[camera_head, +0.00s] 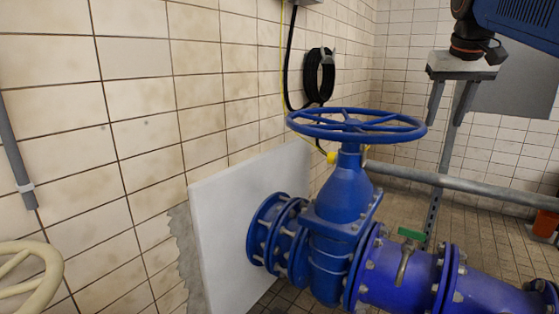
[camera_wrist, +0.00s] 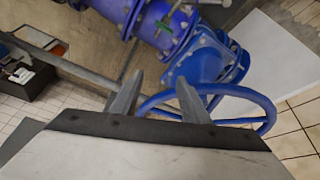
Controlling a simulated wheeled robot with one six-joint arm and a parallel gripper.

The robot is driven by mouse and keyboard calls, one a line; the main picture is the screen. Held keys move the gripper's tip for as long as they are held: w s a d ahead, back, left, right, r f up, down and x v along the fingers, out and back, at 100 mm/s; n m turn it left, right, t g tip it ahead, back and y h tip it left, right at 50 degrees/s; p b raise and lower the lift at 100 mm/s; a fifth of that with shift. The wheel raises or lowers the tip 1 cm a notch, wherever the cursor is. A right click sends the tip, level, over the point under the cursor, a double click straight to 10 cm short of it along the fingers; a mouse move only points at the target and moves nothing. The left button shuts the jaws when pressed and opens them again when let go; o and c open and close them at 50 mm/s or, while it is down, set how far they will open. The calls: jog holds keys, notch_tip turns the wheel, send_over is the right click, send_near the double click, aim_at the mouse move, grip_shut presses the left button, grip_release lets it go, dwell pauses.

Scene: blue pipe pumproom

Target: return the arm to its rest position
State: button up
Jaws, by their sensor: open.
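My gripper (camera_head: 445,120) hangs at the upper right of the head view, with its two fingers pointing down and spread apart. It is open and nothing shows between the fingers. The blue handwheel (camera_head: 347,137) on the blue valve is left of the gripper in the head view, with a gap between them in the picture. In the wrist view my gripper (camera_wrist: 159,79) also has its fingers apart. Part of the handwheel (camera_wrist: 268,108) shows beyond them and to the right, partly hidden behind a finger.
A blue pipe (camera_head: 400,278) runs right from the valve. A grey pipe (camera_head: 465,184) crosses behind it. A cream handwheel (camera_head: 40,262) is at lower left, and a black hose coil (camera_head: 318,76) hangs on the tiled wall. An orange object (camera_head: 546,222) is at the right edge.

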jog(key=s+a+f, duration=0.3)
jog(key=s+f, duration=0.5)
jog(key=f, duration=0.4)
jog(key=s+a+f+n+y, duration=0.1)
jog(key=s+a+f, duration=0.2)
jog(key=s+f, duration=0.6)
jog(key=s+a+f+n, duration=0.1)
jog(key=s+a+f, duration=0.3)
jog(key=s+f, duration=0.4)
notch_tip(320, 180, down, 7)
jog(key=shift+s+f, duration=0.1)
jog(key=shift+s, duration=0.1)
